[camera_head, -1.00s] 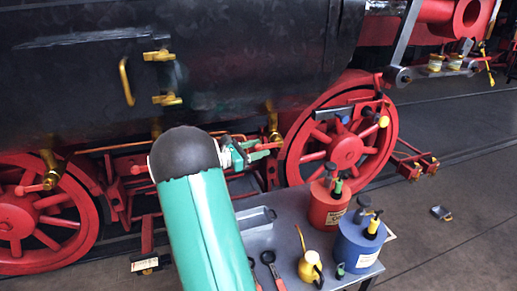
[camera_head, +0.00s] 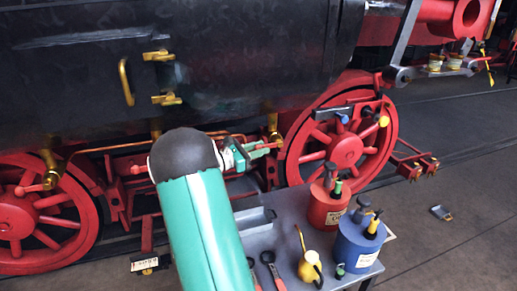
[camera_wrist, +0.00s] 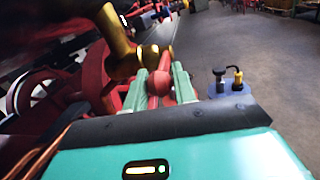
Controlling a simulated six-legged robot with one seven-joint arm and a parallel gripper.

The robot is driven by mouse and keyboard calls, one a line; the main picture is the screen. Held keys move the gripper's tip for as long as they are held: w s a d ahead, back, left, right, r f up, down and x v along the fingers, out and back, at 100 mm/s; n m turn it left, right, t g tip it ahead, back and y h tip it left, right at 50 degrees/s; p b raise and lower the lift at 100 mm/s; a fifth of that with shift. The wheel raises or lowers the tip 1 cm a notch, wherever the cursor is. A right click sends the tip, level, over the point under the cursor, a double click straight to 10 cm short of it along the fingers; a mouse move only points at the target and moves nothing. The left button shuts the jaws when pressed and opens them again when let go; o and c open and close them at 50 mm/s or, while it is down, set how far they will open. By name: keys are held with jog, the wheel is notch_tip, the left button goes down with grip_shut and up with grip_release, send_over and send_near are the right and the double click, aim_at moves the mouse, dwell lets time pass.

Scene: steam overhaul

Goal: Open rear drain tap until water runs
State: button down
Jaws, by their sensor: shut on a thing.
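A brass drain tap (camera_head: 273,124) hangs below the black boiler side, left of the right-hand red wheel. In the wrist view the brass tap (camera_wrist: 128,48) stands just ahead and left of my gripper (camera_wrist: 160,82). Its red lever with a ball end (camera_wrist: 158,83) lies between my two green fingers, which are shut on it. In the head view my gripper (camera_head: 262,149) is at the lever, partly hidden by my arm. I see no water running from this tap. A second brass tap (camera_head: 49,172) with a red lever is by the left wheel.
A grey table (camera_head: 285,216) below carries a red can (camera_head: 328,205), a blue can (camera_head: 357,245), a yellow oiler (camera_head: 310,266), a tray and tools. Red wheels and rods are close behind my gripper. The floor at right is mostly clear.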

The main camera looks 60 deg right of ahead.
jog(key=shift+s+d+f+n+g+h, duration=0.25)
jog(key=shift+f+n+g+h, duration=0.25)
jog(key=shift+f+h, duration=0.55)
jog(key=shift+s+d+f+n+g+h, duration=0.3)
jog(key=shift+f+g+h, duration=0.35)
jog(key=shift+h, duration=0.85)
jog(key=shift+s+d+f+n+g+h, duration=0.15)
jog(key=shift+f+n+g+h, duration=0.55)
jog(key=shift+h, duration=0.55)
jog(key=shift+f, duration=0.15)
jog(key=c, duration=1.2)
grip_release()
jog(key=shift+o, duration=0.2)
jog(key=v, duration=1.3)
jog(key=shift+a+f, duration=0.25)
jog(key=shift+a, duration=0.05)
jog(key=shift+w+m, duration=0.1)
jog(key=shift+m, duration=0.2)
